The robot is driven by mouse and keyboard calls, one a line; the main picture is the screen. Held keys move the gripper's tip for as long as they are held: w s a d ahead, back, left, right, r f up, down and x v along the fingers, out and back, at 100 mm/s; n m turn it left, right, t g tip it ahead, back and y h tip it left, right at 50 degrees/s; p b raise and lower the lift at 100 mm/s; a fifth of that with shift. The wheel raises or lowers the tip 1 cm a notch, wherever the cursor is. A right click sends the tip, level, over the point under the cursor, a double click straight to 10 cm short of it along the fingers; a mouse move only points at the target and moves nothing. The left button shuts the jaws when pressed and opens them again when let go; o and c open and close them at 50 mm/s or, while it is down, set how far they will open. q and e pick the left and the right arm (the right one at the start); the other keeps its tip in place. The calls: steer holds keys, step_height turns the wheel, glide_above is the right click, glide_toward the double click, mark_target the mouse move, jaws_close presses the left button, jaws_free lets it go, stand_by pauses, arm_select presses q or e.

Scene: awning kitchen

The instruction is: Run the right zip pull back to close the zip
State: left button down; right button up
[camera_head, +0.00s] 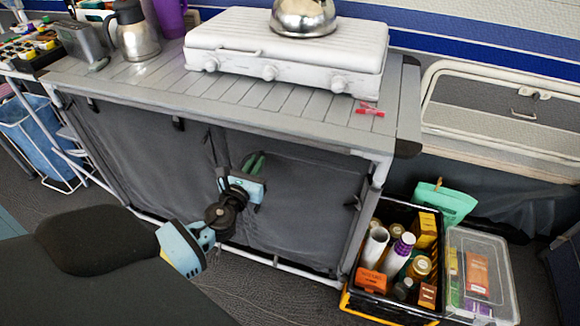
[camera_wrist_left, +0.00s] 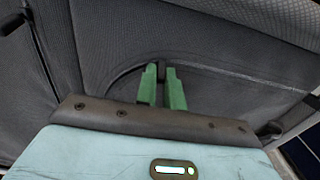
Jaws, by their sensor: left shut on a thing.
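My left gripper (camera_head: 254,164) has green fingers and a pale blue body, and it is at the upper left of the right-hand grey fabric panel (camera_head: 305,200) under the kitchen stand. In the left wrist view the green fingers (camera_wrist_left: 162,86) are closed around a small dark zip pull (camera_wrist_left: 161,70). A curved dark zip line (camera_wrist_left: 215,72) runs through the pull and off to both sides. In the head view the gripper hides this pull. How far the zip is open I cannot tell. My right gripper is not in view.
The stand's top (camera_head: 130,80) carries a white stove (camera_head: 285,45), a kettle and a jug. A red peg (camera_head: 369,109) lies near its right edge. A full black crate (camera_head: 385,310) and a clear bin (camera_head: 500,290) stand at the lower right.

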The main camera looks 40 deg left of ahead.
arm_select(q)
steer(key=a, duration=0.2)
steer(key=s+a+b, duration=0.1)
steer(key=a, duration=0.1)
steer(key=s+a, duration=0.1)
steer(key=a, duration=0.1)
steer(key=shift+a+f+b, duration=0.15)
steer(key=shift+a+b, duration=0.15)
steer(key=shift+a, duration=0.1)
steer(key=shift+s+a, duration=0.2)
steer(key=shift+a, duration=0.55)
steer(key=c, duration=1.5)
jaws_free()
steer(key=shift+a, duration=0.15)
steer(key=shift+s, duration=0.1)
steer(key=shift+s+d, duration=0.25)
steer(key=shift+s, duration=0.05)
steer(key=v, duration=0.7)
